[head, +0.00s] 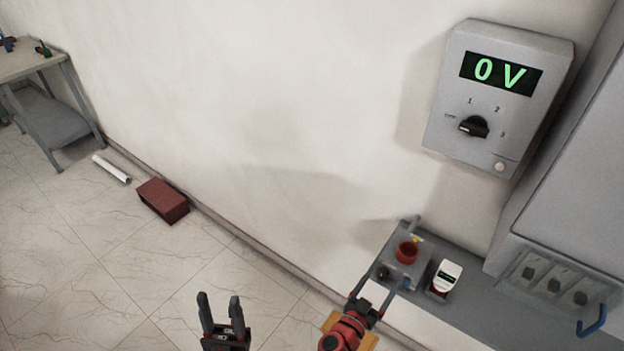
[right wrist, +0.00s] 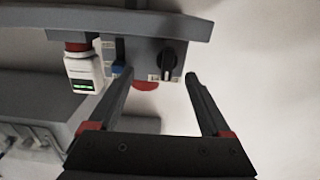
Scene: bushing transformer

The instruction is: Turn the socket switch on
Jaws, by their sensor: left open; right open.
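A grey socket box (head: 400,262) with a red round part on it sits on the grey ledge below the voltage panel. Its black rotary switch knob (right wrist: 168,60) is in the right wrist view, ahead of and between the fingers. The knob also shows small and dark in the head view (head: 382,271). My right gripper (right wrist: 160,74) is open and empty in front of the box, its fingers pointing at the knob. In the head view it is partly mixed with the box's outline, so contact cannot be told. My left gripper (head: 220,298) is open and empty over the floor.
A grey wall panel (head: 448,110) reads 0 V above a black dial. A white device (head: 447,276) with a green display stands beside the socket box. A grey cabinet with several switches (head: 555,285) is at right. A red-brown box (head: 163,200) lies on the floor.

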